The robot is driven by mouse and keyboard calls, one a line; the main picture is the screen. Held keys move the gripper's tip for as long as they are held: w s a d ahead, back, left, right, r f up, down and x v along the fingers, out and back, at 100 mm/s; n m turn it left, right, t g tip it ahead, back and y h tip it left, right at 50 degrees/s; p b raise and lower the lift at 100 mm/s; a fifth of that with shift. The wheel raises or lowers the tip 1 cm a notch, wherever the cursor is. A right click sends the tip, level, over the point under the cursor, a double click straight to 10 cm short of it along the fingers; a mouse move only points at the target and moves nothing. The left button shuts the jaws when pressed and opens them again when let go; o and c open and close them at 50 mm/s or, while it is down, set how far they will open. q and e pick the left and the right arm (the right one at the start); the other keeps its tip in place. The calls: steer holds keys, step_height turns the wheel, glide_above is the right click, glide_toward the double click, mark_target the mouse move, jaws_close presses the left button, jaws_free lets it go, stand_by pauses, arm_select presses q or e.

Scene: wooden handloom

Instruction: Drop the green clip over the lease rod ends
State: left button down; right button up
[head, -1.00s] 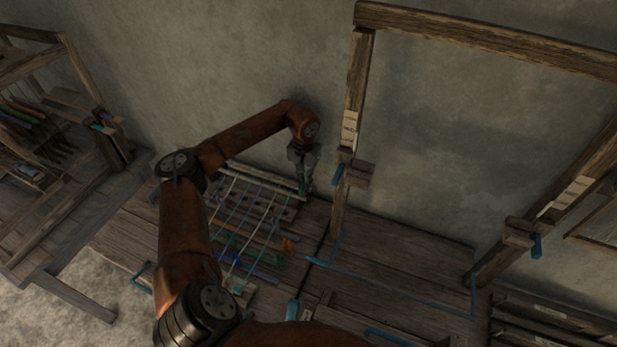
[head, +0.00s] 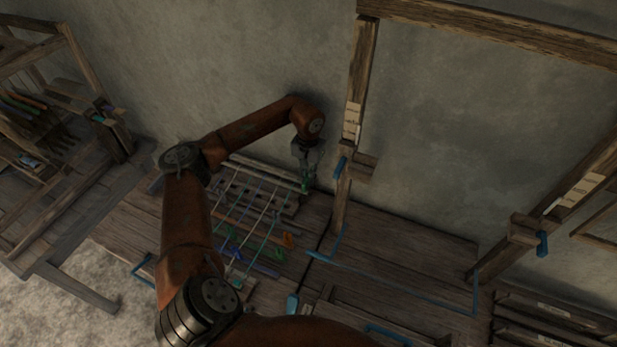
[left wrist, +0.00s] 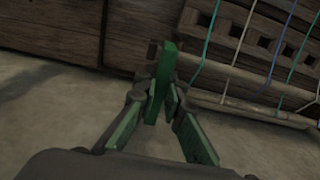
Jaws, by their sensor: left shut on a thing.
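My left gripper (head: 306,178) is shut on the green clip (head: 305,187), near the right ends of the pale lease rods (head: 262,170) at the back of the bench. In the left wrist view the gripper's green-padded fingers (left wrist: 163,98) close on the clip (left wrist: 167,68), which sticks out beyond the fingertips. The lease rods (left wrist: 238,75) run off to the right there, with coloured threads across them. Their near ends are partly behind the clip and a finger. I cannot tell whether the clip touches them. My right gripper is not in view.
A wooden upright (head: 353,120) with a side block (head: 362,165) stands just right of the gripper. The wall (head: 220,70) is close behind. Small coloured pieces lie among the threads, including an orange one (head: 288,240). The bench to the right (head: 410,250) is mostly clear.

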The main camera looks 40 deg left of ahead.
arm_select(q)
steer(key=shift+f+b, duration=0.75)
steer(key=shift+f, duration=0.35)
steer(key=c, duration=2)
jaws_free()
steer(key=shift+r, duration=0.15)
steer(key=shift+o, duration=0.2)
step_height(320, 180, up, 12)
steer(key=shift+s+r, duration=0.1)
